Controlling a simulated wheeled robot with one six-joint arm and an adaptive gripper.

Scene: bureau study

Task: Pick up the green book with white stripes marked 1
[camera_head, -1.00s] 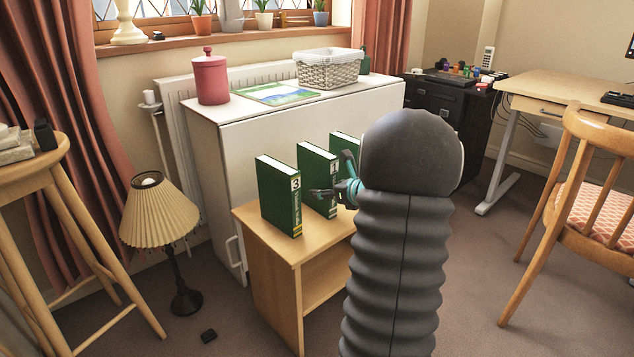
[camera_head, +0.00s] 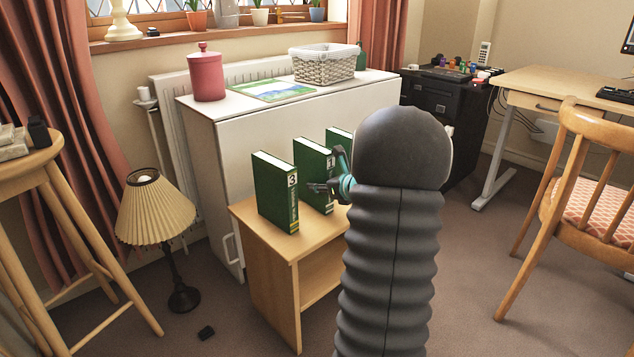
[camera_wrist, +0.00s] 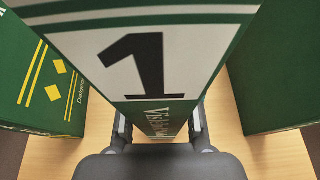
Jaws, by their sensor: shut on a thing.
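The green book marked 1 (camera_head: 315,172) stands upright in the middle of three green books on a small wooden table. In the wrist view its spine (camera_wrist: 150,62) faces me, with a black 1 on a white label and white stripes. My gripper (camera_head: 330,188) is shut on this book, with one finger on each side of the lower spine; it also shows in the wrist view (camera_wrist: 158,128). Whether the book's base touches the table is hidden.
The green book marked 3 (camera_head: 275,190) stands close on the left. Another green book (camera_head: 338,136) stands on the right, mostly hidden by my arm. The small wooden table (camera_head: 268,250) backs onto a white cabinet (camera_head: 240,150). A pleated lamp (camera_head: 155,210) stands to the left.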

